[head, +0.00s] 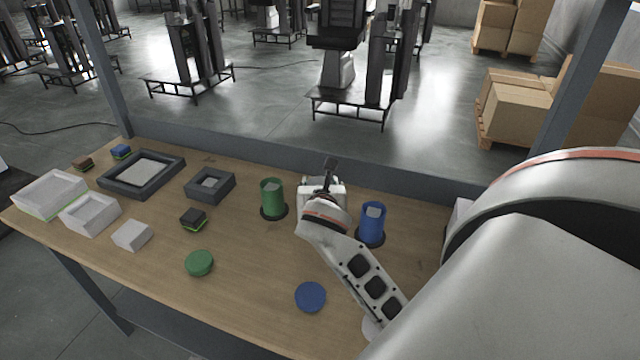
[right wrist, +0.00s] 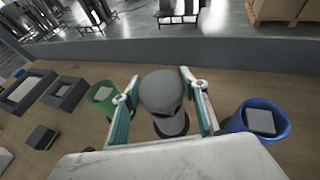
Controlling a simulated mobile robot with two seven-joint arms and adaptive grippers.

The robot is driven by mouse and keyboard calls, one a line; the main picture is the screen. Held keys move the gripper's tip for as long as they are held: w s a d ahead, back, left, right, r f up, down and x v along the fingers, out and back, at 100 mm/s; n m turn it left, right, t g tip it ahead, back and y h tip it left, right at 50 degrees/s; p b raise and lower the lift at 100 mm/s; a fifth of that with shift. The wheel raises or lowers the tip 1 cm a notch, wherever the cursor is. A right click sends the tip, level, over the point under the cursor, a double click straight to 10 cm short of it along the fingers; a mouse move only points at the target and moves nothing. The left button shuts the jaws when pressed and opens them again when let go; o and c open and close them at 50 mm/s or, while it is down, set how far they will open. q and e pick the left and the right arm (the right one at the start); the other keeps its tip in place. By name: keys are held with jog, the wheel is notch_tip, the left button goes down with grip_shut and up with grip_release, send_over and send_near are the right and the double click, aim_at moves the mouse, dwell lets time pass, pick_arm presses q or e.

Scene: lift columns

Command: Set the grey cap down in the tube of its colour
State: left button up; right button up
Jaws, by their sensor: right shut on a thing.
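My right gripper (right wrist: 160,98) is shut on the grey cap (right wrist: 162,88), a round dark-grey piece between its two fingers in the right wrist view. A grey tubular piece (right wrist: 172,124), apparently the grey tube, shows just below the cap in that picture, mostly hidden by it. I cannot tell whether cap and tube touch. In the head view my right wrist and gripper (head: 325,195) are between the green tube (head: 272,196) and the blue tube (head: 371,224), covering the cap there. My left gripper is not in view.
A green disc (head: 199,263) and a blue disc (head: 310,296) lie on the wooden table (head: 250,300). Dark square frames (head: 141,174), light trays (head: 90,214) and small blocks (head: 193,219) stand at the left. A grey rail (head: 300,155) runs along the back edge.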

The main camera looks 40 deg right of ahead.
jog(key=shift+f, duration=0.55)
dwell(1.0)
jog(key=o, duration=1.2)
jog(key=shift+r, duration=3.5)
